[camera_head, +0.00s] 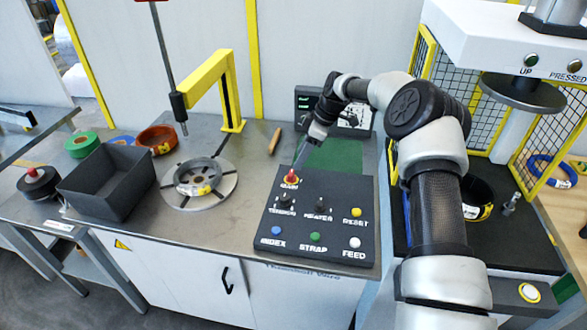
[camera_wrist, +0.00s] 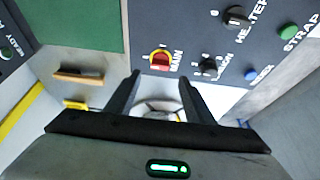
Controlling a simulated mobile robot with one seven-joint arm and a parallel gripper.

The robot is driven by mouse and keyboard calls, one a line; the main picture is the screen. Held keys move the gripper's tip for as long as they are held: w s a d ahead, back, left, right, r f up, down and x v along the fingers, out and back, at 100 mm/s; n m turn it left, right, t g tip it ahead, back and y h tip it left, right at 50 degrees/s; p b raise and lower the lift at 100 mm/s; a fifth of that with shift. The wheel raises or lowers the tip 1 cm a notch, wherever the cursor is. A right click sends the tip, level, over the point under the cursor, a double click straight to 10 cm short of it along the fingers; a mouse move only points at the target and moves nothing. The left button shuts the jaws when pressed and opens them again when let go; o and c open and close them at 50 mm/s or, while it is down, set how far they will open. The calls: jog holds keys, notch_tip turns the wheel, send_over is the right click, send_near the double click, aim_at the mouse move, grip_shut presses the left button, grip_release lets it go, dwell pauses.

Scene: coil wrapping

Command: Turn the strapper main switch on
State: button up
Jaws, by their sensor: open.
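The strapper main switch (camera_head: 291,175) is a red rotary knob on a yellow base, labelled MAIN, at the top left of the dark control panel (camera_head: 330,247). In the wrist view the main switch (camera_wrist: 160,60) lies beyond the fingertips, near the panel's edge, with its label beside it. My gripper (camera_head: 300,165) is just above the switch in the head view. In the wrist view my gripper (camera_wrist: 157,82) shows its two dark fingers spread apart with nothing between them. I cannot tell whether the fingertips touch the switch.
The panel also has the tension knob (camera_head: 281,199), heater knob (camera_head: 321,204) and several coloured buttons. A dark screen (camera_head: 308,101) stands behind the panel. A wooden-handled tool (camera_head: 275,141) lies on the table. A coil (camera_head: 199,178) sits on the round strapping plate to the left.

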aim_at(291, 173)
jog(key=x, duration=0.7)
jog(key=shift+f+p, duration=0.15)
jog(key=shift+p, duration=0.15)
jog(key=c, duration=1)
jog(key=shift+c, duration=0.2)
